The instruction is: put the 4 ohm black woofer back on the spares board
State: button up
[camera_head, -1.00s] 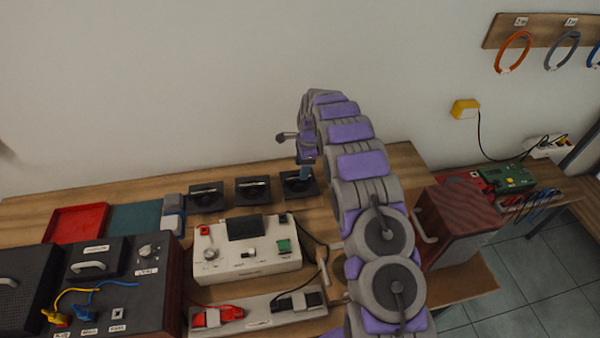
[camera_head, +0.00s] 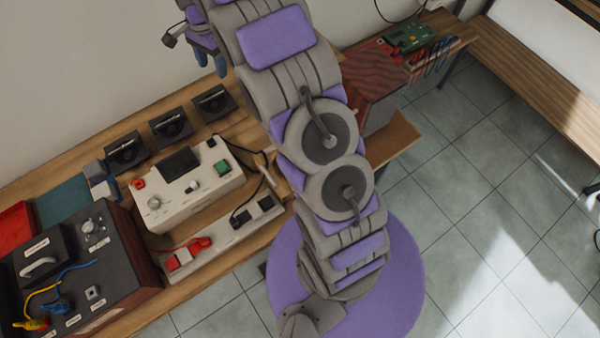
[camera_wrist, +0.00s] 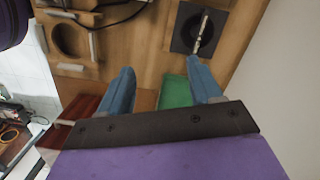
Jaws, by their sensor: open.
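Three black square drivers with handles stand in a row on the wooden bench in the head view: left (camera_head: 126,151), middle (camera_head: 171,127) and right (camera_head: 214,102). I cannot read which is the 4 ohm woofer. My gripper (camera_head: 210,63) is above and behind the right driver, its blue fingers apart. In the wrist view my gripper (camera_wrist: 162,88) is open with nothing held, and one black driver (camera_wrist: 198,30) lies beyond the right finger. A wooden piece with a round opening (camera_wrist: 45,38) is at upper left there; I cannot tell whether it is the spares board.
A cream tester (camera_head: 185,187) and a grey strip with red and black clips (camera_head: 225,238) sit in front of the drivers. A black unit with cables (camera_head: 70,270) is at left. A reddish cabinet (camera_head: 372,75) stands right of my arm.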

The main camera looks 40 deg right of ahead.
jog(key=s+a+r+n, duration=0.1)
jog(key=s+r+n, duration=0.3)
jog(key=s, duration=0.6)
jog(key=s+r+n, duration=0.3)
jog(key=s+r, duration=0.3)
jog(key=s, duration=0.4)
jog(key=s+n+g+h, duration=0.1)
jog(key=s+n, duration=0.6)
jog(key=s, duration=1.7)
jog(key=shift+a+f, duration=0.35)
jog(key=shift+f, duration=0.1)
